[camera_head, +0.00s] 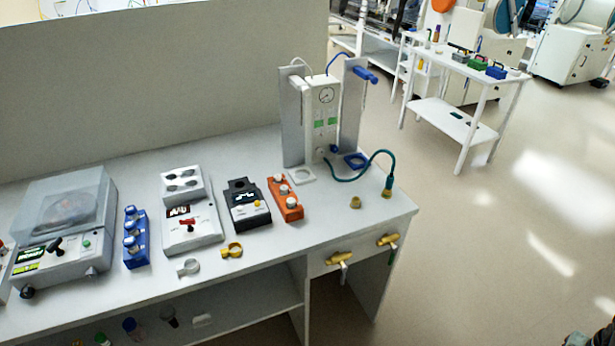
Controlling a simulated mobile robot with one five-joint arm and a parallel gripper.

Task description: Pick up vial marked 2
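No label reading 2 can be made out at this size. A blue rack (137,257) on the bench holds several small capped vials (130,226) in a row. An orange rack (289,213) further right holds several white-capped vials (284,189). Small containers with coloured caps, one of them blue (130,324), show on the shelf under the bench, partly cut off by the lower edge. My gripper is not in this view.
The bench (345,215) also carries a clear-lidded machine (65,215), a white device (190,228), a black device (246,204) and a gauge column (322,115) with a green hose. Yellow-handled taps (340,258) jut from its front. Open floor (480,240) lies to the right.

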